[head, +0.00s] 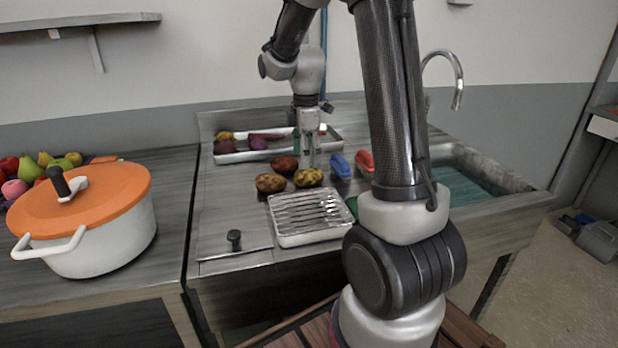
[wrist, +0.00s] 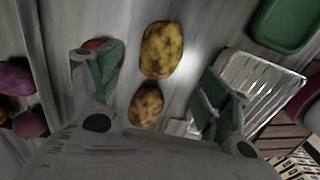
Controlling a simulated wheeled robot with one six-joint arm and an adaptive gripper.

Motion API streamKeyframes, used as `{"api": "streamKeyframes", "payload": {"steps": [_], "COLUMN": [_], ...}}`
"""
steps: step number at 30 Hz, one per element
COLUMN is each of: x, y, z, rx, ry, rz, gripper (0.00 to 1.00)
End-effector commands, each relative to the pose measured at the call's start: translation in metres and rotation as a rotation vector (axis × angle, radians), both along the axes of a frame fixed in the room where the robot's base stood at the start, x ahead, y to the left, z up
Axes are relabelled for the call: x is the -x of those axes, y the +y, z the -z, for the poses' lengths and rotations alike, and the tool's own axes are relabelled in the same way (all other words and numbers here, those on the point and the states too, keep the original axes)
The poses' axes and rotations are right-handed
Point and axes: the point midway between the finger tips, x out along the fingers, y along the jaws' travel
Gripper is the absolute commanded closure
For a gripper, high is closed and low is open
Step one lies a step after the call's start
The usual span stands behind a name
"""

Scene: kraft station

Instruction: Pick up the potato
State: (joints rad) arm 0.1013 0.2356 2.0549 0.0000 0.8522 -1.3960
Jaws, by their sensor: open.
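A yellowish, spotted potato (head: 309,178) lies on the counter just behind the ribbed metal tray. It also shows in the wrist view (wrist: 161,50), between and ahead of the finger pads. A browner potato (head: 270,183) lies to its left; a brown one in the wrist view (wrist: 146,105) lies nearer the palm. A reddish-brown potato-like item (head: 285,165) lies just behind them. My gripper (head: 311,160) points down above the potatoes, beside the yellowish one. In the wrist view its green-padded fingers (wrist: 160,78) are spread apart, with nothing held between them.
The ribbed tray (head: 279,238) is in front of the potatoes. A tray of vegetables (head: 237,157) stands at the back. Blue (head: 340,166) and red (head: 365,162) items lie to the right, before the sink (head: 490,170). An orange-lidded pot (head: 108,240) is at left.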

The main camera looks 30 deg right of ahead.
Motion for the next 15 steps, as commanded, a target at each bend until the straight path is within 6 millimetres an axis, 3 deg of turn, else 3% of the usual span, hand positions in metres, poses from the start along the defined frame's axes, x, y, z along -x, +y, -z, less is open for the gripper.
{"api": "streamKeyframes", "payload": {"steps": [10, 15], "x": [-0.003, -0.003], "y": [0.004, 0.004], "z": [0.051, 0.063], "rx": [0.0, 0.0], "ry": [0.004, 0.0], "rz": [0.002, 0.003], "gripper": [0.23, 0.23]}}
